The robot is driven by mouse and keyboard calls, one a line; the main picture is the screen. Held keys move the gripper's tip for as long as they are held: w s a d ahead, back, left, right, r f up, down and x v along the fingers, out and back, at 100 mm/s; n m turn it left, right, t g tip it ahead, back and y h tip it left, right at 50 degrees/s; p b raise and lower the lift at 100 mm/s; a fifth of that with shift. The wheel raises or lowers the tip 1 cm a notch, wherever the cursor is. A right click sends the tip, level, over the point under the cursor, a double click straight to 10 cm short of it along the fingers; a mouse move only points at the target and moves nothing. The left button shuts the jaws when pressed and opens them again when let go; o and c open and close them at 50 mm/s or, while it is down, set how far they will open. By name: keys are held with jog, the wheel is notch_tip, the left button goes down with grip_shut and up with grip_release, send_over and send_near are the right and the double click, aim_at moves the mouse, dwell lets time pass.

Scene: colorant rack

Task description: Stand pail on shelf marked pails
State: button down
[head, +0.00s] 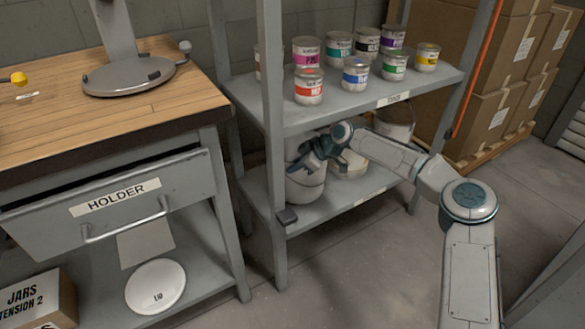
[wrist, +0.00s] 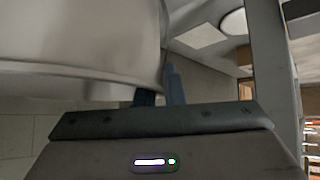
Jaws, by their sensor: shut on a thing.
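A pale grey-white pail (head: 306,187) is at the left part of the lower shelf (head: 325,208) of the rack, behind the front post. I cannot tell whether its base touches the shelf. My gripper (head: 308,158) reaches in from the right, at the top of this pail, and is shut on it. In the wrist view the pail (wrist: 80,40) fills the upper left, and my fingers (wrist: 160,92) are at its edge. A label (head: 370,197) on the lower shelf's front edge is too small to read. My arm partly hides the pail's top.
Other pails stand on the lower shelf, one behind my gripper (head: 350,165) and one at the back right (head: 396,122). Several paint tins (head: 355,76) stand on the upper shelf (head: 345,105), just above my arm. A workbench (head: 110,125) is at the left, and stacked boxes (head: 490,110) at the right.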

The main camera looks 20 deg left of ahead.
jog(key=shift+w+d+f, duration=0.1)
jog(key=shift+d+f, duration=0.05)
jog(key=shift+f, duration=0.1)
jog(key=c, duration=1.5)
grip_release()
jog(key=shift+f, duration=0.1)
jog(key=shift+c, duration=0.2)
jog(key=shift+d+r, duration=0.1)
jog(key=shift+r, duration=0.2)
jog(key=p+v, duration=0.3)
jog(key=v, duration=0.8)
jog(key=shift+d, duration=0.25)
jog(key=shift+r, duration=0.1)
